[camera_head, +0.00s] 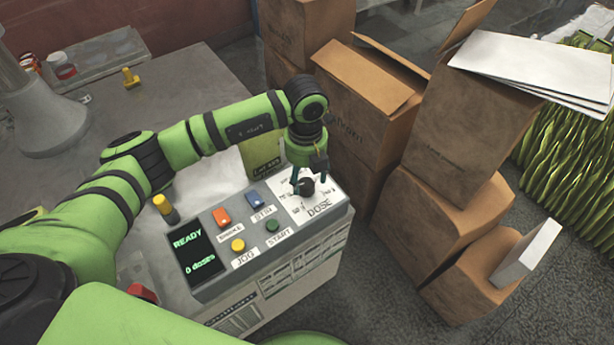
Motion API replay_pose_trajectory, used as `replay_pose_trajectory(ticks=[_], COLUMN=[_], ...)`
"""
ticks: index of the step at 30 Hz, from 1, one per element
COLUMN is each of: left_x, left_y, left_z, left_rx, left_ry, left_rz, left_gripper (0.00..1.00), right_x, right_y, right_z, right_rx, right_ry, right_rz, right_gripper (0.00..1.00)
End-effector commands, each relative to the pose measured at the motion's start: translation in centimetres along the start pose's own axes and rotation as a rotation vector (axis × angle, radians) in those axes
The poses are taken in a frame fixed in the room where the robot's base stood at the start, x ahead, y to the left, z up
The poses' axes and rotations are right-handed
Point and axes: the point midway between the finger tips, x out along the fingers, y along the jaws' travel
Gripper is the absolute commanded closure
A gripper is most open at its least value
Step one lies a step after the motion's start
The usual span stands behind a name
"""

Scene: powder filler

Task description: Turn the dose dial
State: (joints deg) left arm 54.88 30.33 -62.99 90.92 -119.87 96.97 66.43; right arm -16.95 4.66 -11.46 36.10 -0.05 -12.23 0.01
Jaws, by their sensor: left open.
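The dose dial (306,187) is a dark round knob on a white plate marked DOSE, at the right end of the grey control panel (222,284). My left gripper (309,178) points down right over the dial, its fingers open and close around or just above the knob. I cannot tell whether the fingers touch it. The panel's screen (192,250) reads READY and 0 doses. My right gripper is not in view.
Beside the dial are a blue switch (255,199), an orange switch (221,217), a green START button (272,226) and a yellow JOG button (238,245). Cardboard boxes (368,110) stand close on the right. A metal funnel (45,120) is at left.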

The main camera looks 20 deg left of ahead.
Motion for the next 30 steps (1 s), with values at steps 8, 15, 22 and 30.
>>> replay_pose_trajectory(ticks=[8, 15, 22, 30], left_x=[2.7, 2.9, 2.9, 2.9], left_y=[0.0, 0.0, 0.0, 0.0], left_z=[0.0, 0.0, 0.0, 0.0], left_rx=[0.0, 0.001, 0.001, 0.016], left_ry=[-0.001, -0.001, -0.001, -0.002], left_rz=[0.0, 0.0, -0.001, -0.001], left_gripper=[0.38, 0.38, 0.94, 0.94], right_x=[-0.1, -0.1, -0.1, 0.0], right_y=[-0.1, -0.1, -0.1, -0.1], right_z=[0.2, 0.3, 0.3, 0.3], right_rx=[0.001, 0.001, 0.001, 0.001], right_ry=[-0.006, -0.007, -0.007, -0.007], right_rz=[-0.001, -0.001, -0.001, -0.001], right_gripper=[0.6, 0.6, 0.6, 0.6])
